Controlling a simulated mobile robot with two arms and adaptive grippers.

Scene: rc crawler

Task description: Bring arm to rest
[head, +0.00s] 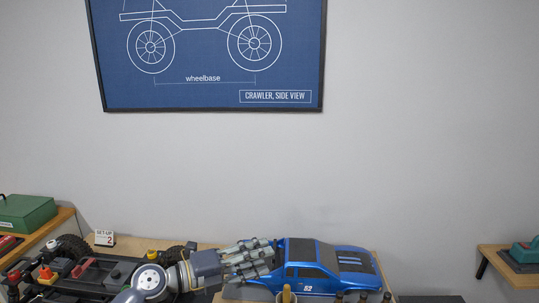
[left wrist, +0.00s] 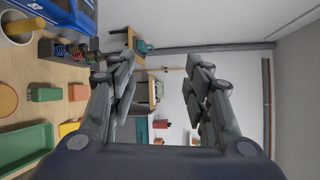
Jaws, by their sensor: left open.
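My left gripper (head: 266,257) points right in the head view, its fingers in front of or beside the rear of the blue crawler body. I cannot tell whether they touch it. In the left wrist view the left gripper (left wrist: 160,75) has its two fingers spread, with nothing between them. The blue body (head: 325,266), marked 52, stands on the bench; a corner of it shows in the left wrist view (left wrist: 72,12). The black crawler chassis (head: 85,272) lies at the left, partly hidden by my left arm. My right gripper is in neither view.
A small side table (head: 505,262) stands at the right.

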